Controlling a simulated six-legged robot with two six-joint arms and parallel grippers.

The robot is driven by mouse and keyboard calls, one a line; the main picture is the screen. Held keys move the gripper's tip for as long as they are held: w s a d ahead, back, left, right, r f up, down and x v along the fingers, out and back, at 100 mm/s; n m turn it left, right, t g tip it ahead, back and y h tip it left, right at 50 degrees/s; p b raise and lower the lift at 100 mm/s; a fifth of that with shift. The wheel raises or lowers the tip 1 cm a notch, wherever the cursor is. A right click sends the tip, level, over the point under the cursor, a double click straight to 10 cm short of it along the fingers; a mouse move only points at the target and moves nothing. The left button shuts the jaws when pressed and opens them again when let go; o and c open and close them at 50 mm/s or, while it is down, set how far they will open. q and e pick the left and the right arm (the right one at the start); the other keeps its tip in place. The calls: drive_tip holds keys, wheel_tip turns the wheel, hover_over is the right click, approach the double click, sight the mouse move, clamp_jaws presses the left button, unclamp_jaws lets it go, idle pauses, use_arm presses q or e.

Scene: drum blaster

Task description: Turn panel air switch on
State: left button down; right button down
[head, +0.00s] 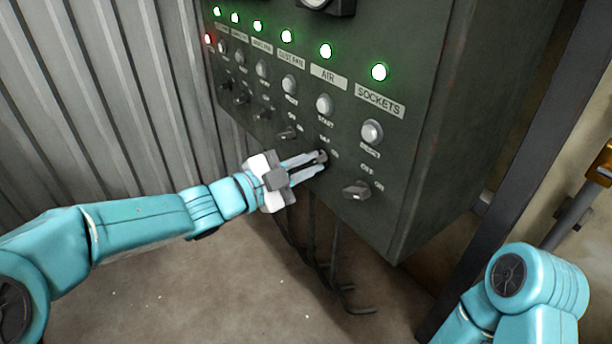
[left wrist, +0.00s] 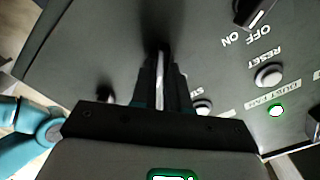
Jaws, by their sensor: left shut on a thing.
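The dark green panel (head: 425,120) fills the upper middle of the head view. The air switch (head: 321,156) is a small dark rotary knob below the AIR label (head: 328,77) and a grey START button (head: 324,104). The green light (head: 325,51) above that label is lit. My left gripper (head: 316,164) is at the air switch, its fingers shut on the knob, hiding much of it. In the left wrist view the fingers (left wrist: 162,80) reach to the panel face, and the knob's angle cannot be read. My right gripper is out of view; only part of the right arm shows.
The sockets switch (head: 356,190) sits close to the right of my left gripper, and the dust fan switch (head: 287,133) close to the left. Several lit green lights line the panel's top. Dark cables (head: 335,260) hang below the panel. A corrugated wall (head: 110,90) stands left.

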use_arm(q)
drive_tip(key=shift+f+m+b, duration=0.1)
drive_tip(key=shift+m+b, duration=0.7)
drive_tip(key=shift+m, duration=0.3)
drive_tip(key=c, duration=1.1)
unclamp_jaws()
drive_tip(key=p+v, duration=0.2)
drive_tip(key=v, duration=1.4)
drive_tip(key=shift+s+a+p, duration=0.15)
drive_tip(key=shift+s+p, duration=0.05)
drive_tip(key=shift+p, duration=0.1)
